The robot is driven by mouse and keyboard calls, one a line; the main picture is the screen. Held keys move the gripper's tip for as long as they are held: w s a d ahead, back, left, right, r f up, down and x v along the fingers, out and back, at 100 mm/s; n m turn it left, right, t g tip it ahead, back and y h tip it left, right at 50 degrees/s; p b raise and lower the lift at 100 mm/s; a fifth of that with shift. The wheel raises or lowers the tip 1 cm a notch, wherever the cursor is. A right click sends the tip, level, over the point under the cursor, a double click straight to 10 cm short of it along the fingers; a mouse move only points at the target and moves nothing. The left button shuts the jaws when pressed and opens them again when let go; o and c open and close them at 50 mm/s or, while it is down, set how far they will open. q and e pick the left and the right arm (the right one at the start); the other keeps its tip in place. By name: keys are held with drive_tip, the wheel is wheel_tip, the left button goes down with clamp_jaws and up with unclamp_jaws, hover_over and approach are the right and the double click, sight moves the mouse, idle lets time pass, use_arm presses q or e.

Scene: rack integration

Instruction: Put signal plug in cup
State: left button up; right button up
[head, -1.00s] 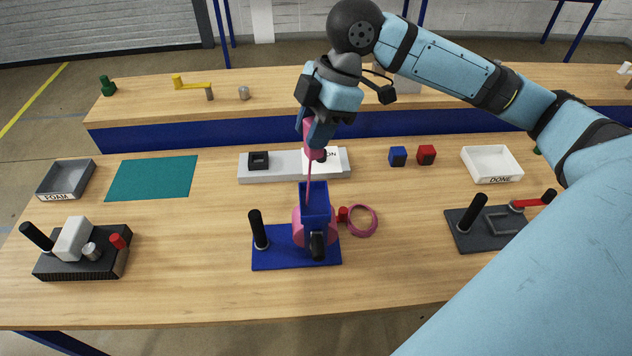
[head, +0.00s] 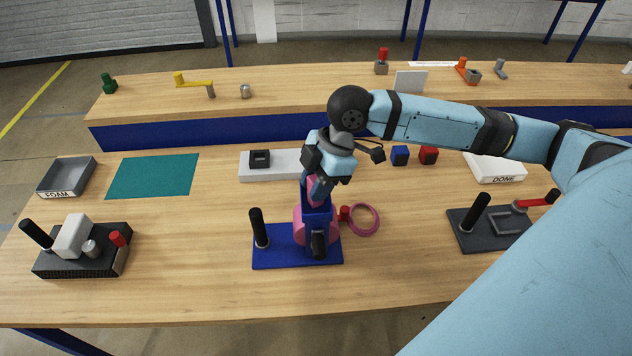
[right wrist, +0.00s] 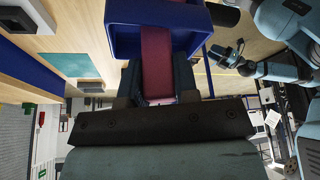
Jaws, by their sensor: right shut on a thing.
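The pink signal plug (right wrist: 158,60) is gripped by my right gripper (head: 314,190). In the head view the gripper is low, at the mouth of the upright blue cup (head: 316,214), and hides most of the plug. In the right wrist view the plug reaches from between the fingers into the open blue cup (right wrist: 122,40). Whether the plug touches the cup's bottom is hidden. My left gripper (right wrist: 226,54) seems to show small at the upper right of the wrist view; its jaws are unclear.
The cup stands on a blue base (head: 280,258) with a black post (head: 258,228) at left. A pink ring (head: 364,219) lies close at right. A grey fixture (head: 500,232), a black fixture (head: 80,262) and the DONE tray (head: 500,174) stand farther off.

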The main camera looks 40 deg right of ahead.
drive_tip(key=o, duration=0.9)
drive_tip(key=v, duration=1.2)
drive_tip(key=shift+a+r, duration=0.1)
drive_tip(key=shift+r, duration=0.05)
